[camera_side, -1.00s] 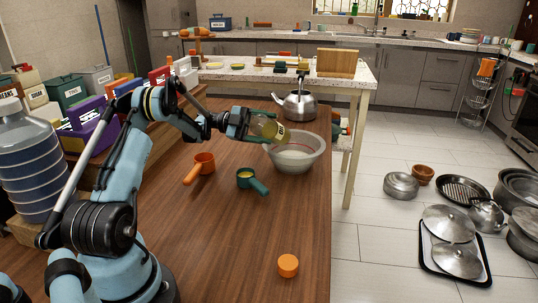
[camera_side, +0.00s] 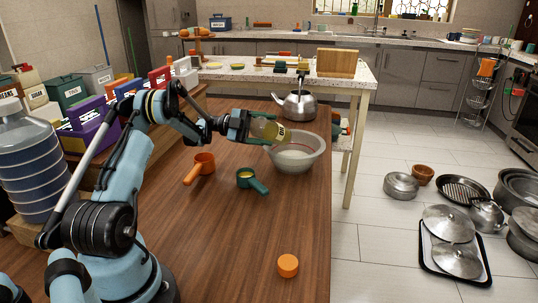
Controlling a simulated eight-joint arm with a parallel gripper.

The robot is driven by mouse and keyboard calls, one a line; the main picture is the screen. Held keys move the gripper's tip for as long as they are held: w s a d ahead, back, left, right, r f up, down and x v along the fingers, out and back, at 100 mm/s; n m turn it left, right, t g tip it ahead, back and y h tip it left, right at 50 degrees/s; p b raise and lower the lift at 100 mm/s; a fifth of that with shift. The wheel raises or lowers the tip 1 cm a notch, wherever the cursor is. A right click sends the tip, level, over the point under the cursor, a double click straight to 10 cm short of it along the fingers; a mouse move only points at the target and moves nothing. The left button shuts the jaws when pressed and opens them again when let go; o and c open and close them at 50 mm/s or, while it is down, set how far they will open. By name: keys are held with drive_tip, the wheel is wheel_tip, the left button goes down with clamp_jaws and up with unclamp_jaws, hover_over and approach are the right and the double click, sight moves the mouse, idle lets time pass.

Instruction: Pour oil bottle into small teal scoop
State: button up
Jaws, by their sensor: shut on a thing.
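My gripper (camera_side: 243,126) is shut on the oil bottle (camera_side: 266,130), a clear bottle with yellowish oil and a label. The bottle lies nearly level in the grip, its far end pointing right, over the left rim of the grey bowl. The small teal scoop (camera_side: 256,184) sits on the wooden table below, in front of the bowl and apart from the bottle. Its cup shows something yellow inside, and its handle points to the lower right. The bottle's near end is hidden by my gripper.
A grey bowl (camera_side: 310,160) with pale contents stands close behind the teal scoop. An orange scoop (camera_side: 203,163) lies to its left. A steel kettle (camera_side: 297,105) stands farther back. An orange cap-like piece (camera_side: 288,265) lies at the front. The table's (camera_side: 225,235) front middle is clear.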

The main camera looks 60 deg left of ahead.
drive_tip(key=shift+w+f+m, duration=0.15)
drive_tip(key=shift+f+m, duration=0.2)
drive_tip(key=shift+m, duration=0.25)
idle(1.3)
drive_tip(key=shift+w+r+m+t+h, duration=0.1)
drive_tip(key=shift+r+m+t+h, duration=0.2)
drive_tip(key=shift+r+m+h, duration=0.45)
idle(1.8)
drive_tip(key=shift+s+f+m+h, duration=0.3)
drive_tip(key=shift+s+m+h, duration=0.05)
drive_tip(key=shift+m, duration=0.6)
idle(1.5)
drive_tip(key=shift+r+m, duration=0.25)
drive_tip(key=shift+m, duration=0.25)
idle(0.6)
